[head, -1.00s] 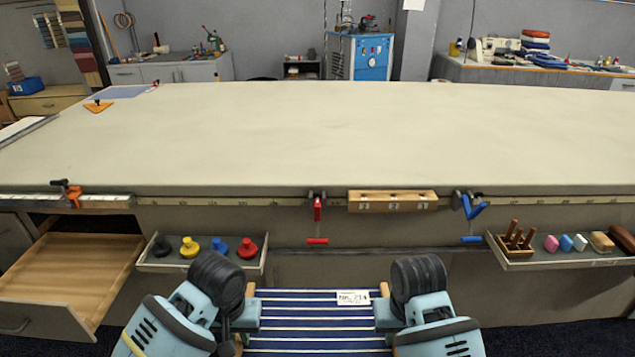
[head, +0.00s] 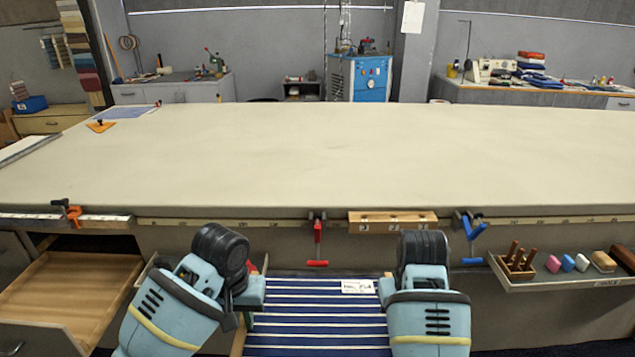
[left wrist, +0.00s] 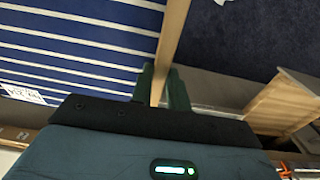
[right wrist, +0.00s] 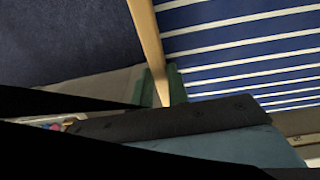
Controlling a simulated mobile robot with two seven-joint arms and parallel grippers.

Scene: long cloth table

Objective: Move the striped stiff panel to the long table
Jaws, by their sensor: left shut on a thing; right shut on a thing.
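The striped stiff panel (head: 315,318) is blue with white stripes and a white label near its far edge. It lies between my two grippers, in front of the long table (head: 330,155). My left gripper (head: 252,295) is shut on the panel's left wooden edge, which shows between green fingers in the left wrist view (left wrist: 165,88). My right gripper (head: 385,290) is shut on the right wooden edge, seen in the right wrist view (right wrist: 160,85). The panel's near end is cut off by the head view. The long table's pale top is mostly bare.
A red clamp (head: 317,245), a wooden block with holes (head: 392,221) and a blue clamp (head: 470,235) sit along the table's front edge. An open drawer (head: 75,290) juts out at left, a tool tray (head: 560,275) at right. An orange triangle (head: 101,126) lies far left.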

